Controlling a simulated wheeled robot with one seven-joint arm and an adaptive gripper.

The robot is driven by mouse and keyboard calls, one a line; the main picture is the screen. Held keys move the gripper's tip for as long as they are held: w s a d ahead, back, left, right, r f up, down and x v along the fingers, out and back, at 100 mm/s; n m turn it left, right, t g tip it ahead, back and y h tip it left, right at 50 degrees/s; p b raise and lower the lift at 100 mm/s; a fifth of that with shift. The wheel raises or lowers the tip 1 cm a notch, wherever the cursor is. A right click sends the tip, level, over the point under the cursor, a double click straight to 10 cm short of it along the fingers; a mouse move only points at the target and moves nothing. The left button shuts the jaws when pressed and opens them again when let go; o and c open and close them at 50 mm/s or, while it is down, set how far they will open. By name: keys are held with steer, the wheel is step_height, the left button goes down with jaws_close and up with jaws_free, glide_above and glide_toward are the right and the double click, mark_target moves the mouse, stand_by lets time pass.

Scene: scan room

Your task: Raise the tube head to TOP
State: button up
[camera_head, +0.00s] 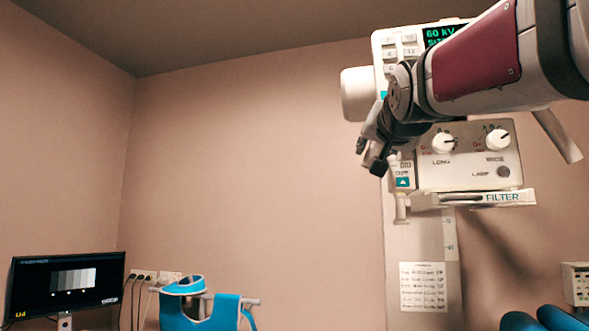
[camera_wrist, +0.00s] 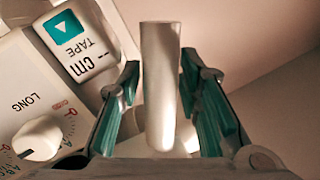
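The tube head (camera_head: 470,170) is a white housing high on the right in the head view, on a pale upright column (camera_head: 397,260). Narrow gaps show beside the bar. The tape label (camera_wrist: 72,42) and the LONG knob (camera_wrist: 38,138) are at the left.
A paper chart (camera_head: 423,287) is on the column. A monitor (camera_head: 66,285) stands at the lower left, near a blue padded item (camera_head: 200,308) on a rail. A small white device (camera_head: 576,284) is at the right edge. The middle wall area is clear.

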jaws_close()
step_height(320, 180, up, 7)
steer(key=shift+p, duration=1)
jaws_free()
steer(key=s+a, duration=0.1)
steer(key=s, duration=1.1)
steer(key=shift+a, duration=0.1)
